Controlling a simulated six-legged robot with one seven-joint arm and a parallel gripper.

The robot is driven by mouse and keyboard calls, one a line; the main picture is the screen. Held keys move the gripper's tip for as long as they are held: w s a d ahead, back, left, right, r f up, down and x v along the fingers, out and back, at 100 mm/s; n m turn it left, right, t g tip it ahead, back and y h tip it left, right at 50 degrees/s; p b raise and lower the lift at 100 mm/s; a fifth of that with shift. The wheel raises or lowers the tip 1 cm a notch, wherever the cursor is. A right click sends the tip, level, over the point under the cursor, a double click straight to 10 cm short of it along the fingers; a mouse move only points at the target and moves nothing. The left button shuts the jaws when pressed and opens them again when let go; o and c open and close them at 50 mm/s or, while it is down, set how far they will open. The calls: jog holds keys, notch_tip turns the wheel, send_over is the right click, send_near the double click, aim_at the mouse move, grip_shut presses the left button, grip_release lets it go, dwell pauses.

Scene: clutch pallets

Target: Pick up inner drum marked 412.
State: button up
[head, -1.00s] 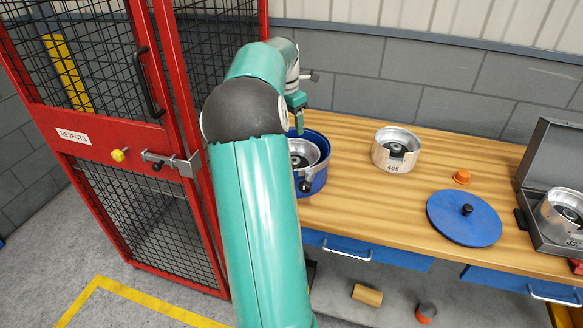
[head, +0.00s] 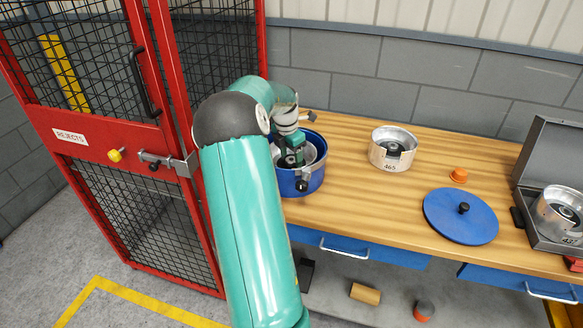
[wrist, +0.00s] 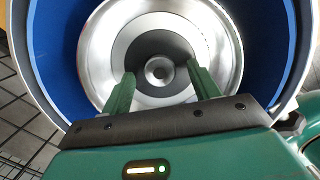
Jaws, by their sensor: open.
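A silver metal drum (wrist: 95,50) sits inside a round blue container (wrist: 45,60); the container also shows on the bench in the head view (head: 312,183). No number is readable on this drum. My gripper (wrist: 160,78) is open above the drum's dark centre, its two green fingers either side of a small round hub (wrist: 159,70). I cannot tell whether the fingers touch the hub. In the head view my gripper (head: 291,163) reaches down into the blue container, and my arm hides part of it.
A drum marked 465 (head: 390,160) stands on the wooden bench (head: 370,210). A blue lid (head: 460,226), an orange cap (head: 459,175) and an open grey case (head: 533,232) holding another drum (head: 557,208) lie to the right. A red mesh cage (head: 190,165) stands left.

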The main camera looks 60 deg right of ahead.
jog(key=shift+f, duration=0.25)
grip_shut()
jog(key=shift+d+r, duration=0.15)
jog(key=shift+r, duration=0.05)
